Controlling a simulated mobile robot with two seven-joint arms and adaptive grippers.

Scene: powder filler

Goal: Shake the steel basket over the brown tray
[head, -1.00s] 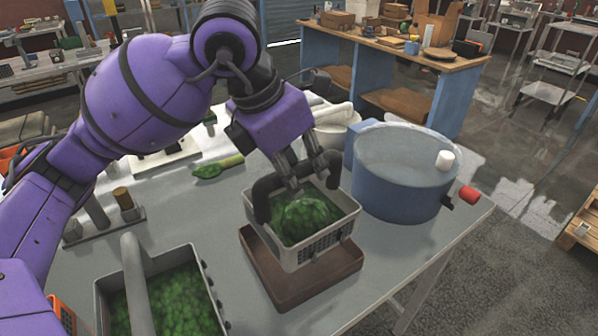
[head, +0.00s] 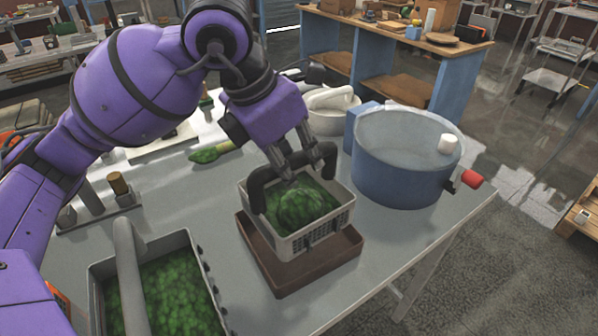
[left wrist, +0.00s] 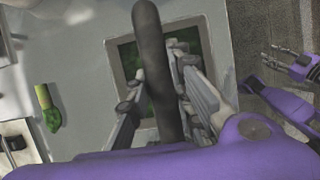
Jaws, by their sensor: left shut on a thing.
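The steel basket (head: 326,238) is a light grey box with a slotted wall, a dark arched handle and green leafy-looking contents. My left gripper (head: 298,168) is shut on the handle, which also shows in the left wrist view (left wrist: 152,50). The basket hangs roughly level over the brown tray (head: 318,274), whose near and left rims stick out below it. I cannot tell the exact gap between them. My right gripper (left wrist: 288,64) shows only at the right of the left wrist view, away from the basket; its fingers look apart and empty.
A blue drum (head: 395,182) with a red knob stands close right of the basket. A grey bin (head: 205,290) of green material stands at front left. The table's right front is clear.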

